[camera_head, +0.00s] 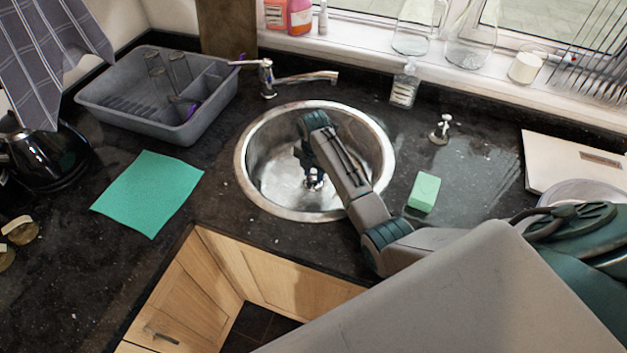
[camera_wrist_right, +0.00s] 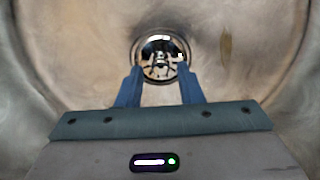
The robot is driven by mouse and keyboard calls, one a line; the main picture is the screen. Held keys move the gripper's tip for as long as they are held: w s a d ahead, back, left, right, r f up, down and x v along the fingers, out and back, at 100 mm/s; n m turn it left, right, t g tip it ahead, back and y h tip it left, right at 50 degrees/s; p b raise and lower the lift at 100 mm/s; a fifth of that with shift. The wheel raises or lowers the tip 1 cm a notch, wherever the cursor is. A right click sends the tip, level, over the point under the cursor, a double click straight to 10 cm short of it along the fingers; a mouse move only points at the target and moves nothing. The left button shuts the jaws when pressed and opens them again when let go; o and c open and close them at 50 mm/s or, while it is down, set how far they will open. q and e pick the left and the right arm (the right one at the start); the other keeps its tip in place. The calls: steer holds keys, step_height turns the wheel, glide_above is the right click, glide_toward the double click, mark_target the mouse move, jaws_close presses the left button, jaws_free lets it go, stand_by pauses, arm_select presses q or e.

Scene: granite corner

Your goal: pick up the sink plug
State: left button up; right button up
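A shiny round metal piece, which looks like the sink plug (camera_wrist_right: 162,58), sits at the drain in the bottom of the steel sink (camera_head: 243,170). In the wrist view it appears beyond and between my right fingertips. My right gripper (camera_wrist_right: 160,80) is open, its two blue fingers apart and pointing down at it. In the head view my right gripper (camera_head: 313,178) is low inside the sink, partly hidden by my wrist. I cannot tell whether the fingers touch the plug. My left gripper is in neither view.
A tap (camera_head: 300,78) stands behind the sink. A grey dish rack (camera_head: 150,122) and green cloth (camera_head: 150,190) lie to the left. A green sponge (camera_head: 424,192), small chrome fitting (camera_head: 440,130) and soap bottle (camera_head: 404,88) are to the right. The sink wall surrounds my gripper.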

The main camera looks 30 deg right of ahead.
mark_target(314, 178)
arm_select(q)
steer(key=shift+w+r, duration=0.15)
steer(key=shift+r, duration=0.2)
arm_select(e)
steer(key=shift+f, duration=1.15)
jaws_close()
steer(key=shift+r, duration=0.15)
